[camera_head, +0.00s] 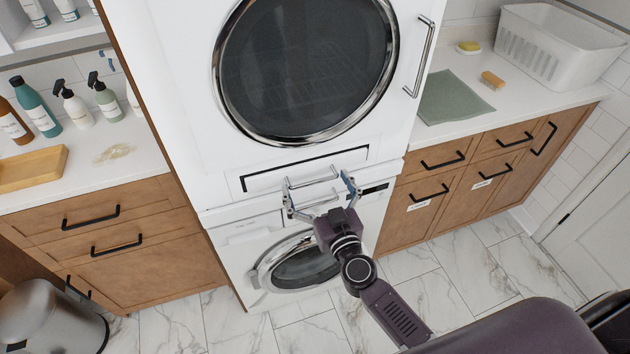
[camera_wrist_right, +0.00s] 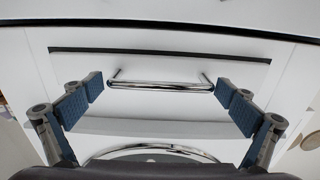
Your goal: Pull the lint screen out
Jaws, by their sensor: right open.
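The lint screen shows as a wide white front panel (camera_head: 268,182) with a dark gap along its top, set below the round door of the upper machine. A chrome bar handle (camera_head: 313,180) is on it. The panel (camera_wrist_right: 75,70) and its handle (camera_wrist_right: 160,84) also show in the right wrist view. My right gripper (camera_head: 319,192) is open at the panel, its blue-padded fingers toward the two ends of the handle. In the wrist view the gripper (camera_wrist_right: 160,90) has a finger on each side of the bar; contact cannot be told. My left gripper is not in view.
The upper machine's large round door (camera_head: 305,70) is shut above. A washer (camera_head: 300,262) stands below. Wooden cabinets flank both, with bottles on the left counter and a white basket (camera_head: 545,48) on the right one. A metal bin (camera_head: 50,318) stands lower left.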

